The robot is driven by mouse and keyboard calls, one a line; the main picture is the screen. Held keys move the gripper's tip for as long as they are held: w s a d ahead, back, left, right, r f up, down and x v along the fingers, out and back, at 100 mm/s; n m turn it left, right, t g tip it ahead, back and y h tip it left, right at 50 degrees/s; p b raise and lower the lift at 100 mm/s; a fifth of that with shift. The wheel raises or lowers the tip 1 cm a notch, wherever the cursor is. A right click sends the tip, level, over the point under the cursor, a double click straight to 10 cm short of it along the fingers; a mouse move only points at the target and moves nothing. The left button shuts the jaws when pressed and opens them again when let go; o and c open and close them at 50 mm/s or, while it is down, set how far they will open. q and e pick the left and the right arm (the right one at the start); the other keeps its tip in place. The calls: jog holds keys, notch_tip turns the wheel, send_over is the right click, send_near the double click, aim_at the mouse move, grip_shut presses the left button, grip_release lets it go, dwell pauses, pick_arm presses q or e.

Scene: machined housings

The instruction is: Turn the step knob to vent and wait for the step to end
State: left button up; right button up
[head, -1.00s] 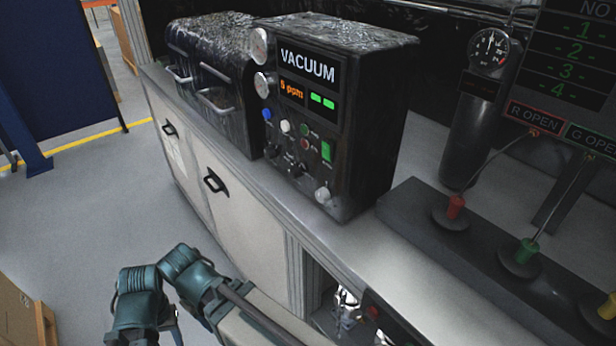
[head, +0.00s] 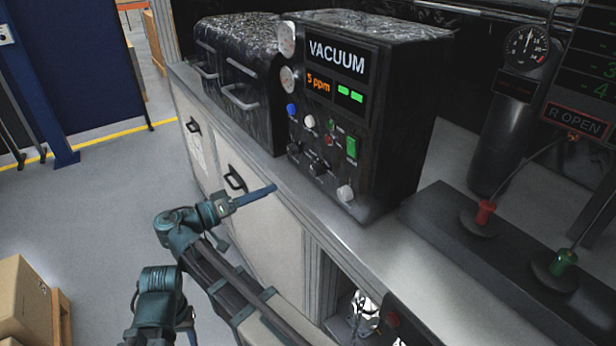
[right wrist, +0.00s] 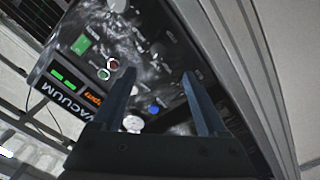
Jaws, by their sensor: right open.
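The black vacuum unit (head: 400,120) stands on the bench and shows "VACUUM", an orange "5 ppm" and two green bars. Its front carries two black knobs (head: 318,168), a blue knob (head: 292,110), two white knobs (head: 345,192) and a green switch (head: 351,148). The labels are too small to read, so I cannot tell which knob is the step knob. My right gripper (head: 272,188) is apart from the panel, below and left of the knobs. In the right wrist view its fingers (right wrist: 160,75) are open and empty, facing the panel. A left arm part shows low in the head view; its jaws are unclear.
A dark, foil-like chamber (head: 240,75) with handles stands left of the unit. To the right are a dark cylinder with a gauge (head: 525,45) and a black base with red (head: 484,212) and green (head: 563,260) levers. A cardboard box (head: 20,300) stands at lower left.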

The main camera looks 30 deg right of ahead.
aim_at(313, 172)
jog(key=d, duration=0.9)
jog(key=w+d, duration=0.1)
jog(key=d, duration=0.3)
jog(key=shift+d+r, duration=0.15)
jog(key=shift+d, duration=0.25)
grip_shut()
